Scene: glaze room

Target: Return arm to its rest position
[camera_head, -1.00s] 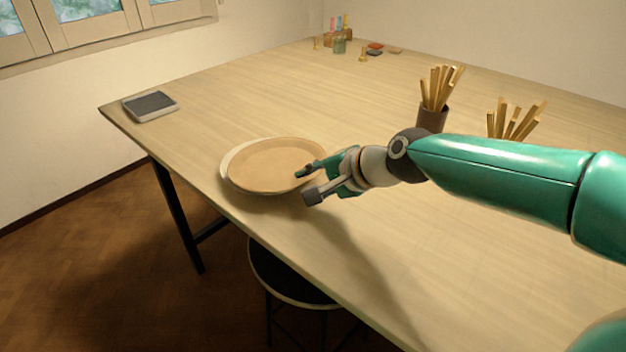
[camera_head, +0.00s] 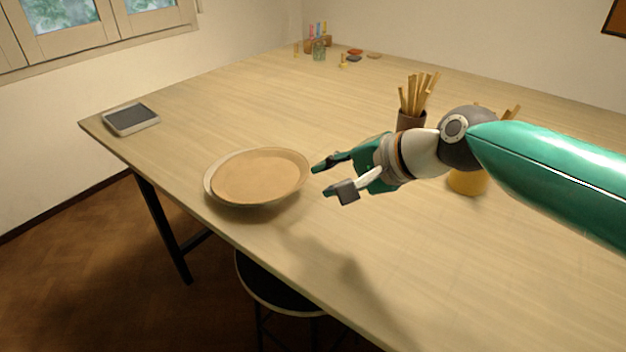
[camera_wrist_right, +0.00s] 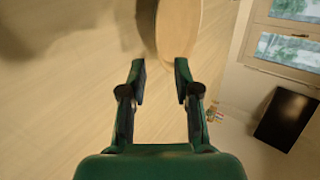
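My right gripper (camera_head: 330,180) reaches in from the right above the table and points left. Its two fingers are spread with nothing between them. They also show apart in the right wrist view (camera_wrist_right: 160,68). A round tan disc (camera_head: 262,177) lies in a pale plate (camera_head: 210,196) near the table's front left edge. The fingertips are just right of the plate and look clear of it. In the right wrist view the tan disc (camera_wrist_right: 178,28) shows at the top, beyond the fingertips. My left gripper is not in view.
A brown cup of wooden sticks (camera_head: 411,121) stands behind my right arm. A yellow container (camera_head: 468,183) is partly hidden by the arm. A grey tablet-like box (camera_head: 131,120) lies at the far left corner. A stool (camera_head: 275,285) stands at the front edge. The table's middle is clear.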

